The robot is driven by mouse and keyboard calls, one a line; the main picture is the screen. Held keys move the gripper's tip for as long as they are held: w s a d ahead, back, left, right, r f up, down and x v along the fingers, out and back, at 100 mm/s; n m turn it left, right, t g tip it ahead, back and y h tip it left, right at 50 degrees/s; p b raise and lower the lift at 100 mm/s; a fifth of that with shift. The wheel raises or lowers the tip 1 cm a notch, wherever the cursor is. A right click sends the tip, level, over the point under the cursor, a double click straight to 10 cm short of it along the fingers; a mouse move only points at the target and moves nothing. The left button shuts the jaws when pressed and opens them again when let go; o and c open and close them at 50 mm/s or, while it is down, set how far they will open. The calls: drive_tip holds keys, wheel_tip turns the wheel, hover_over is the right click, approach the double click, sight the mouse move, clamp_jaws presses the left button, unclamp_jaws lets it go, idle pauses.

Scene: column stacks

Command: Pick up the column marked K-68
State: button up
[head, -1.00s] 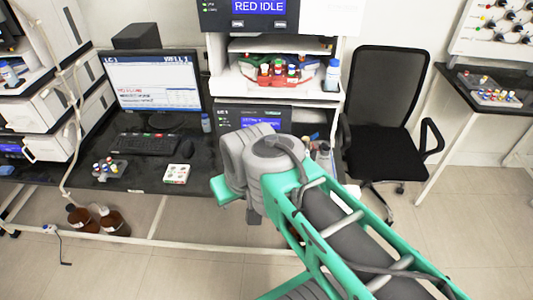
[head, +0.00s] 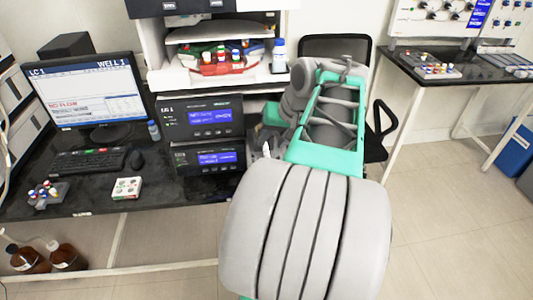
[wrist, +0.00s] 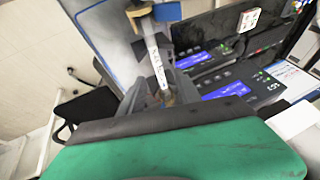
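A slim white column (wrist: 157,62) with dark lettering along its side shows in the wrist view. I cannot read the marking for certain. A brownish-yellow fitting (wrist: 138,12) is at its upper end. My gripper (wrist: 161,92) has its dark fingers on both sides of the column's lower part and appears shut on it. The column stands out from the fingers, tilted in the picture. In the head view my gripper (head: 268,148) is mostly hidden behind my arm, at the right side of the instrument modules.
Two stacked instrument modules with blue displays (head: 208,118) stand on the dark bench. A shelf above holds a red tray (head: 222,68) of bottles. A monitor (head: 85,92), keyboard (head: 88,161) and small white box (head: 126,188) are at left. A black chair (head: 335,45) is behind my arm.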

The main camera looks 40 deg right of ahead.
sight(267, 150)
drive_tip(key=x, duration=0.4)
drive_tip(key=shift+d+f, duration=0.1)
drive_tip(key=shift+f, duration=0.2)
clamp_jaws()
idle(1.1)
